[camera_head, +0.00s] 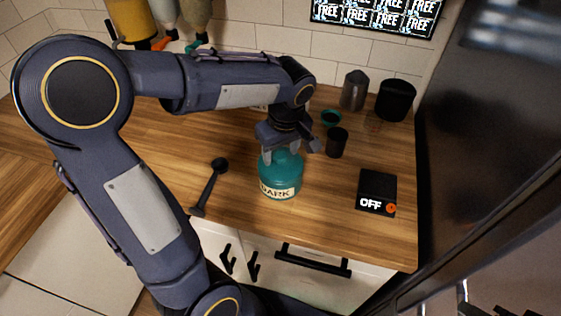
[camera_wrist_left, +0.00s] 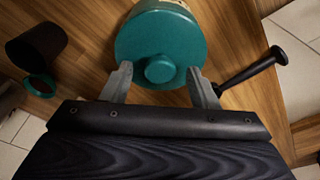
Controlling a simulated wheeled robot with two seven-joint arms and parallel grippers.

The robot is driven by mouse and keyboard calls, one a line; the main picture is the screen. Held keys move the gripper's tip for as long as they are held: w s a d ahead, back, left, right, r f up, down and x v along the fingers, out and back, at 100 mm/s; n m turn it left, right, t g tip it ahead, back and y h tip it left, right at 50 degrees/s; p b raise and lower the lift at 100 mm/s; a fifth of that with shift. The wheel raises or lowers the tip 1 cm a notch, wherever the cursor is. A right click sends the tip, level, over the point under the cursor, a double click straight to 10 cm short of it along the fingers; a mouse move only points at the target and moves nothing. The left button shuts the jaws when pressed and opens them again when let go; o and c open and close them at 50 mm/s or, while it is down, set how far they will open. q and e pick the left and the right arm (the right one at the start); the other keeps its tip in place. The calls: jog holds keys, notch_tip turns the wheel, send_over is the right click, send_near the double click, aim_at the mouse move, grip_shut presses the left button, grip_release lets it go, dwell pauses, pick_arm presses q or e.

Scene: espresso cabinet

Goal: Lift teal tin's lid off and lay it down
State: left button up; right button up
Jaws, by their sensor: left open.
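The teal tin (camera_head: 281,180) stands upright on the wooden counter, with a cream label reading "DARK". Its teal lid (camera_wrist_left: 158,40) has a round knob (camera_wrist_left: 160,69) and sits on top of the tin in the left wrist view. In the head view the lid is partly hidden by my left gripper (camera_head: 286,150), which is over the tin from above. In the left wrist view my left gripper (camera_wrist_left: 163,84) is open, with one finger on each side of the knob and a gap to it. My right gripper is not in view.
A black scoop (camera_head: 209,187) lies left of the tin. A black scale (camera_head: 377,192) reading "OFF" is to the right. A dark cup (camera_head: 337,142), a teal ring-like piece (camera_head: 331,118), a metal pitcher (camera_head: 354,90) and a black canister (camera_head: 395,99) stand behind. Bare counter lies between tin and scale.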

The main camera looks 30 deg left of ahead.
pick_arm(q)
jog(key=shift+f, duration=0.2)
grip_shut()
jog(key=shift+r, duration=0.2)
